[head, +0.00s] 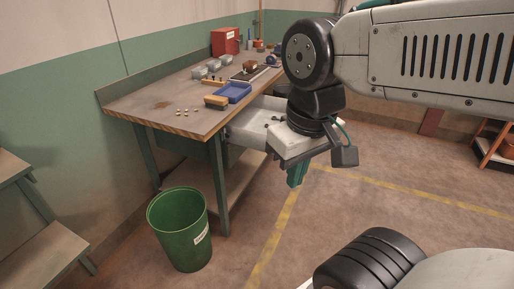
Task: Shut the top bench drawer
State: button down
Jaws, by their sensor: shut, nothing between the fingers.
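The top bench drawer (252,122) is pulled out from under the front of the workbench top (152,101). Its pale inside shows, with a few small dark items in it. My arm covers its right part and its front. My gripper (297,178) points down, with greenish fingers shut and empty. In the picture it is just below and right of the drawer. I cannot tell whether it touches the drawer front.
A green bin (180,228) stands on the floor by the bench's near leg. A blue tray (234,92), a brush (216,102), small nuts and a red box (225,41) are on the bench.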

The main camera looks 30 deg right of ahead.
aim_at(265, 117)
jog(key=i, duration=1.05)
jog(key=z, duration=0.8)
